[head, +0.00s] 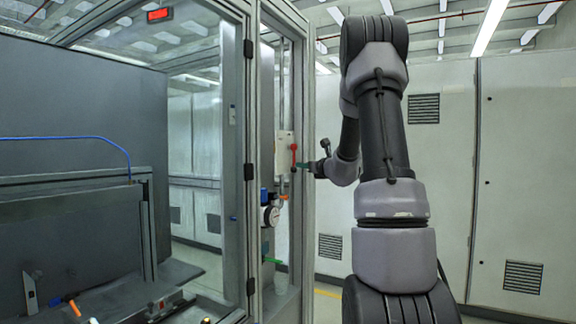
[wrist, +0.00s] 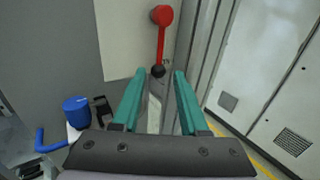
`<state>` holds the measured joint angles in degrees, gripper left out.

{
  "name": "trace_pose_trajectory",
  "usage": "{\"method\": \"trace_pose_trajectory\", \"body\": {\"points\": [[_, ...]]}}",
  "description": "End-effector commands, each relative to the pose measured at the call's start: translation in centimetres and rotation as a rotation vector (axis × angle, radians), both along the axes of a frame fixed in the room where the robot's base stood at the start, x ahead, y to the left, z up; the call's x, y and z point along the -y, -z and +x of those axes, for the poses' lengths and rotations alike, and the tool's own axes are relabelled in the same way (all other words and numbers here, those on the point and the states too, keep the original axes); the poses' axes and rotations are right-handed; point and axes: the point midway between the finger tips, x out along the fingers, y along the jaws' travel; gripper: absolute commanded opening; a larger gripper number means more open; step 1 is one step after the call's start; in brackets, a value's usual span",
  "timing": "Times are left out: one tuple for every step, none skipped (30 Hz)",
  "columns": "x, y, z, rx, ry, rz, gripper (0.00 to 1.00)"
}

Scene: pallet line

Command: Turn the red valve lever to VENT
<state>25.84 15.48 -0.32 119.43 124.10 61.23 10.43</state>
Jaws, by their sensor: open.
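The red valve lever (wrist: 161,42) hangs from a round red hub on a pale plate (wrist: 122,38) in the wrist view. It points down and ends in a black knob. In the head view the lever (head: 294,155) shows small on the cell's post. My gripper (wrist: 159,72) is open, with two teal fingers. In the wrist view the black knob appears at the gap between the fingertips. I cannot tell whether a finger touches it. In the head view my gripper (head: 299,166) is beside the lever, partly hidden by my wrist. No VENT marking is readable.
Below the lever are a blue-topped regulator (wrist: 76,111) and a round gauge (head: 271,215). A green handle (head: 273,261) sits lower on the post. The glazed cell frame (head: 250,130) stands left. Pale cabinets (head: 520,150) line the right.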

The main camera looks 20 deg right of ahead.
Motion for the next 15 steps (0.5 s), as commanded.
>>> {"method": "trace_pose_trajectory", "body": {"points": [[-0.1,0.1,0.9,-0.001,-0.002,0.000,0.43],[-0.2,0.1,1.5,0.000,-0.002,0.001,0.43],[-0.2,0.0,2.2,0.000,-0.002,0.000,0.43],[-0.3,0.1,2.9,-0.001,-0.003,-0.001,0.43],[-0.4,0.1,3.5,0.000,-0.004,0.000,0.43],[-0.5,0.0,4.3,0.000,-0.004,0.000,0.43],[-0.5,0.1,4.8,-0.001,-0.004,0.000,0.43],[-0.6,0.1,5.4,0.000,-0.004,0.000,0.43],[-0.6,0.1,6.1,0.000,-0.004,-0.001,0.43],[-0.6,0.1,6.6,-0.001,-0.004,-0.001,0.43],[-0.7,0.1,7.0,-0.001,-0.003,0.000,0.43],[-0.7,0.0,7.5,0.000,-0.003,-0.001,0.43],[-0.7,0.0,7.9,0.000,-0.003,-0.002,0.43],[-0.7,0.1,8.2,-0.001,-0.004,-0.002,0.43],[-0.8,0.0,8.6,-0.001,-0.004,-0.002,0.43]]}}
